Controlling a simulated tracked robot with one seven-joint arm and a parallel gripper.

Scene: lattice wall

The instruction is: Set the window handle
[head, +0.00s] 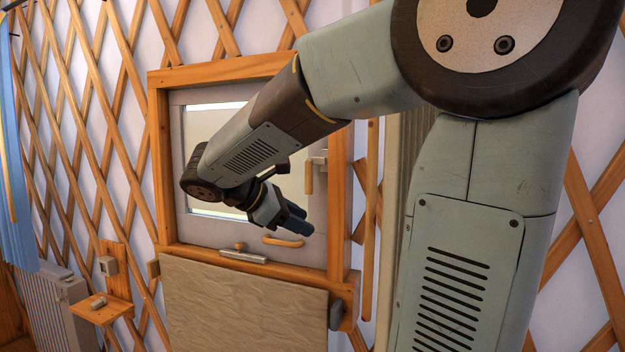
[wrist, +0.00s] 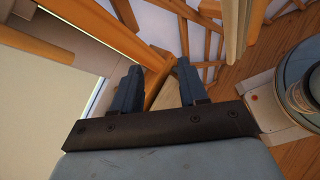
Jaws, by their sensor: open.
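The window (head: 187,152) has a grey sash in a wooden frame on the lattice wall. A vertical wooden handle (head: 309,178) with a pale metal mount stands at the sash's right side. A curved wooden pull (head: 283,241) is on the lower sash rail. My gripper (head: 301,222) is open and empty in front of the lower right of the window, below the vertical handle and just above the pull in the picture. In the wrist view my two blue fingers (wrist: 159,70) stand apart with nothing held between them; neither handle shows clearly there. My forearm hides part of the pane.
A metal bar with a wooden knob (head: 242,256) lies along the sill. Below hangs a beige textured panel (head: 245,310). A small wooden shelf (head: 100,312) and a radiator (head: 52,305) are at left. A wooden post (head: 371,225) stands right of the window.

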